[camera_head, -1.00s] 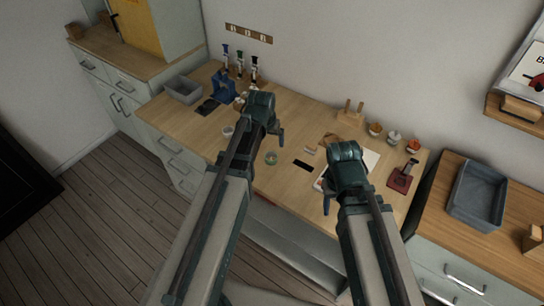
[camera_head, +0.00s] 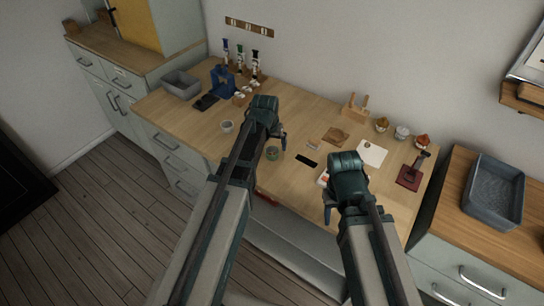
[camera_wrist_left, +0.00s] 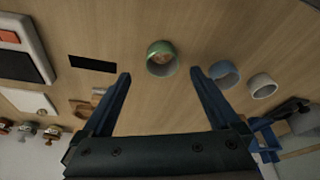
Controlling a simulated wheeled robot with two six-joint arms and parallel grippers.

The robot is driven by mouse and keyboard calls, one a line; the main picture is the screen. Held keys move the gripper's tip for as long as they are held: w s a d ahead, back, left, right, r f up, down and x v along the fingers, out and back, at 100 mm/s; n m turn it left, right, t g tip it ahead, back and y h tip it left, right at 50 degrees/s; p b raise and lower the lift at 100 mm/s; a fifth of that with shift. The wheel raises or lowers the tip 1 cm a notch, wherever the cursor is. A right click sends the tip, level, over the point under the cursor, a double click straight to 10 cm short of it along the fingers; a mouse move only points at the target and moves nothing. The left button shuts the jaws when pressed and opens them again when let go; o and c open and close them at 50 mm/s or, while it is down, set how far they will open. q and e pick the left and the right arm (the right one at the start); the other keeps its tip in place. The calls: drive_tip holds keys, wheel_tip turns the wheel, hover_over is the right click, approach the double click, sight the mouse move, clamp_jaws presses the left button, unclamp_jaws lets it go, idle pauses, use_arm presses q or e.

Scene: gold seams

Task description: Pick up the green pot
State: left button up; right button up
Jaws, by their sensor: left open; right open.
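The green pot (camera_head: 273,153) is a small round open cup on the wooden workbench, just beyond the left gripper. In the left wrist view the green pot (camera_wrist_left: 161,58) stands between and slightly past the two fingertips, untouched, with a brownish inside. My left gripper (camera_head: 279,136) is open and empty; its blue fingers (camera_wrist_left: 160,75) are spread wide in the wrist view. My right gripper (camera_head: 328,205) is over the front part of the bench, partly hidden by its own wrist; nothing shows in it.
A bluish pot (camera_wrist_left: 224,73) and a white pot (camera_wrist_left: 262,86) stand beside the green one. A dark flat strip (camera_head: 306,160) lies on its other side. A blue stand (camera_head: 222,82), a grey tray (camera_head: 181,84) and a red stamp pad (camera_head: 409,178) are farther off.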

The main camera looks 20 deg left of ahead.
sight(273, 154)
use_arm(q)
drive_tip(key=b+x, duration=0.4)
drive_tip(key=x, duration=0.1)
drive_tip(key=shift+w+a, duration=0.1)
drive_tip(key=shift+a, duration=0.05)
drive_tip(key=shift+r, duration=0.1)
drive_tip(key=c, duration=1.4)
